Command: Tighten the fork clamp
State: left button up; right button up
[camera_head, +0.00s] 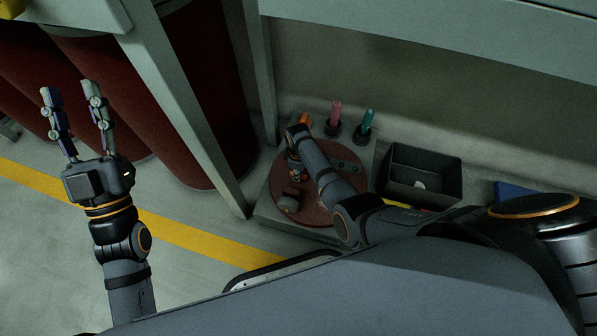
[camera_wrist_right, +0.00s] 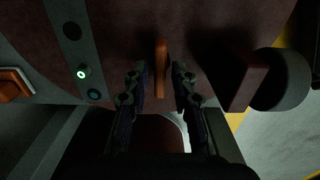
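A round red-brown disc (camera_head: 325,213) lies on a grey base at the wall side in the head view. My right arm reaches over it and hides part of it. In the right wrist view, my right gripper (camera_wrist_right: 160,75) is open. A narrow orange-brown bar (camera_wrist_right: 161,68), perhaps the clamp's lever, stands between its fingers with a small dark gap on each side. I cannot tell which part is the fork clamp. A grey-green strip (camera_wrist_right: 78,50) with a lit green ring crosses the disc. My left gripper (camera_head: 68,90) is open and empty, raised far left.
A pink-handled tool (camera_head: 335,115) and a teal-handled tool (camera_head: 367,121) stand behind the disc. A black bin (camera_head: 420,175) is right of it, with a blue object (camera_head: 513,190) beyond. A pale frame post (camera_head: 190,110) and dark red drums (camera_head: 205,90) stand left.

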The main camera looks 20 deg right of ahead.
grip_shut()
